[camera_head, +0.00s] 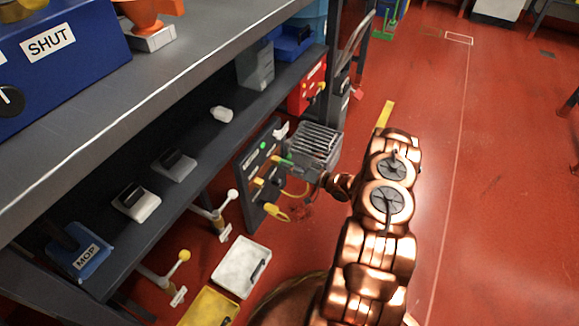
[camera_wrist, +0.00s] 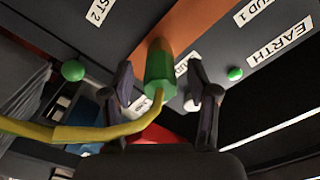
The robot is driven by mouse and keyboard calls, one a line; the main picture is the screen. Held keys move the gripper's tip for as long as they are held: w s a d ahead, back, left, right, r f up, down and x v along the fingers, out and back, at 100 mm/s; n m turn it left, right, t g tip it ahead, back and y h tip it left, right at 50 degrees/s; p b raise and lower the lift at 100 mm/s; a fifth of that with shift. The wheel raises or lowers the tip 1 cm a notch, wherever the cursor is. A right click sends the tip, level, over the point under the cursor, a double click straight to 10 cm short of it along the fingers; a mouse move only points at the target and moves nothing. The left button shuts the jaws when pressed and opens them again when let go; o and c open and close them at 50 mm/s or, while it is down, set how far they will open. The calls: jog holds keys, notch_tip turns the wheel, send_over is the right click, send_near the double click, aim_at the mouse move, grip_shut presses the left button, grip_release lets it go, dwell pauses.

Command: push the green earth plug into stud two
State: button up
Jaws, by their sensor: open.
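In the wrist view the green earth plug (camera_wrist: 160,68) sits between my two dark fingers, its far end against or close to the dark panel (camera_wrist: 185,22); I cannot tell whether it is seated. A yellow cable (camera_wrist: 85,133) runs from it to the left. My gripper (camera_wrist: 160,85) is open, with a gap on both sides of the plug. Labels read "EARTH", "STUD 1" and a cut-off "ST 2". In the head view the plug (camera_head: 286,162) is small at the panel (camera_head: 243,165).
A grey ribbed unit (camera_head: 320,139) stands close behind my gripper, with a red box (camera_head: 307,88) beyond. A shelf (camera_head: 150,215) borders the left, and a white tray (camera_head: 232,280) lies below. Red floor is open right.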

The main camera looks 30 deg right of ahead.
jog(key=v, duration=1.2)
dwell(0.5)
